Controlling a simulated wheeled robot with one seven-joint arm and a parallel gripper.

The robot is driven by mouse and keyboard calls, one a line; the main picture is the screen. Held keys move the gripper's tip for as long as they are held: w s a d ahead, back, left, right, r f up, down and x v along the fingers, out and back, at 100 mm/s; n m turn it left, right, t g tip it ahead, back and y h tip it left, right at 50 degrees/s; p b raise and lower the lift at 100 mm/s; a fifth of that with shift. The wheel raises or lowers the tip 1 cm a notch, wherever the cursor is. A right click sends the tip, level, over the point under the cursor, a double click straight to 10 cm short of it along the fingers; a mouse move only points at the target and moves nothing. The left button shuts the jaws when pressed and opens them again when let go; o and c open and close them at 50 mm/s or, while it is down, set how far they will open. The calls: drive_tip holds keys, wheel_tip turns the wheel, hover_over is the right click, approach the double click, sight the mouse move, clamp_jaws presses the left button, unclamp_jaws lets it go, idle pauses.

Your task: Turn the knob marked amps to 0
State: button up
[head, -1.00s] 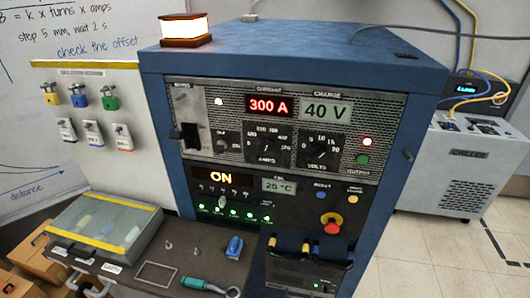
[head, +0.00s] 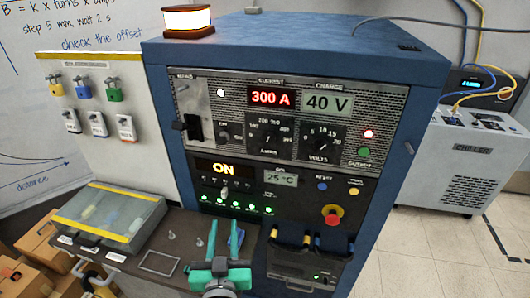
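The amps knob (head: 270,139) is a black dial on the grey upper panel of the blue cabinet, under the red display (head: 271,97) reading 300 A. Numbers ring the dial; the exact direction of its pointer is too small to tell. My gripper (head: 234,233) is teal and at the bottom of the head view, low in front of the cabinet. Its two fingers point up and stand apart, with nothing held between them. It is well below the amps knob and not touching it.
The volts knob (head: 322,143) is right of the amps knob; a lever switch (head: 192,128) is left. Below are the ON display (head: 223,169), toggles and a red emergency button (head: 332,214). Space before the upper panel looks clear.

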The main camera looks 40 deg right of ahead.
sight(267, 143)
drive_tip(key=d+r+m+g+h, duration=0.3)
drive_tip(key=d+r+m+h, duration=0.35)
drive_tip(key=r, duration=0.85)
drive_tip(key=shift+y, duration=0.95)
drive_tip(key=x, duration=0.4)
drive_tip(key=s+d+x, duration=0.1)
drive_tip(key=x, duration=0.7)
drive_tip(key=shift+s+d, duration=0.1)
drive_tip(key=shift+d, duration=0.4)
drive_tip(key=shift+c, duration=0.2)
clamp_jaws()
